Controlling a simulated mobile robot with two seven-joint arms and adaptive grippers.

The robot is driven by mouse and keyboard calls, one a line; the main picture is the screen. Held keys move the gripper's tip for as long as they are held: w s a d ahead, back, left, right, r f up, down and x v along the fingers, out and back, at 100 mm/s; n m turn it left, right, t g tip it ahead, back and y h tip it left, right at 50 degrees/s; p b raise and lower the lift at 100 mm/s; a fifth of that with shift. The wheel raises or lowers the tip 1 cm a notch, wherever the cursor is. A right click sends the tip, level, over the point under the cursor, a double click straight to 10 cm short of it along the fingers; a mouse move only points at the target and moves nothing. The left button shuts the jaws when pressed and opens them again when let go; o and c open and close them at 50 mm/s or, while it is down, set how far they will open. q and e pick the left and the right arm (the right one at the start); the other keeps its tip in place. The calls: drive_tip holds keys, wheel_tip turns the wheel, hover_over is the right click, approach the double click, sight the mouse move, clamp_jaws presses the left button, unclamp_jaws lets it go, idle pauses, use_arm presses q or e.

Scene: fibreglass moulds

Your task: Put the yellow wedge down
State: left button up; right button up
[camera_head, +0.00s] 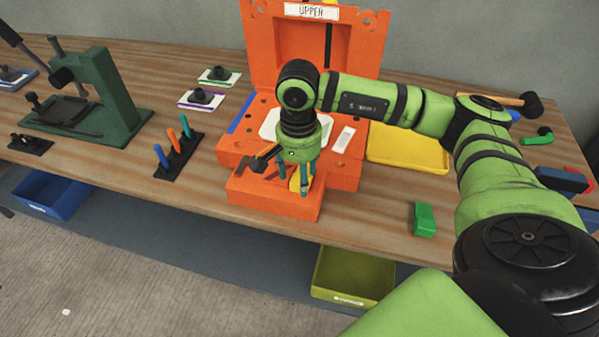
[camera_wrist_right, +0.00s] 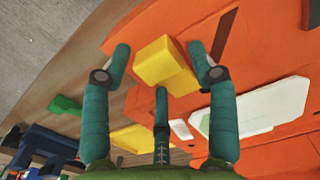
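The yellow wedge (camera_wrist_right: 165,66) is a small yellow block at the orange mould's front block (camera_head: 272,198). In the head view part of the wedge (camera_head: 294,182) shows behind my fingers. My right gripper (camera_head: 303,182) points down over the front block. In the right wrist view its fingers (camera_wrist_right: 160,62) are spread around the wedge, with narrow gaps at both sides; the middle finger ends close to the wedge. I cannot tell whether the wedge rests fully on the orange surface. My left gripper is not in view.
The mould's raised lid (camera_head: 345,42) reads UPPER. A yellow tray (camera_head: 410,155) and green block (camera_head: 424,220) lie to its right. A rack with coloured pegs (camera_head: 177,158) and a green press (camera_head: 105,100) stand left. An olive bin (camera_head: 352,275) sits below the bench.

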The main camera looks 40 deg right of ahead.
sight(299, 178)
drive_tip(key=shift+r, duration=0.4)
wheel_tip(299, 178, up, 12)
drive_tip(key=b, duration=0.2)
drive_tip(key=shift+f, duration=0.25)
drive_tip(key=shift+f, duration=0.1)
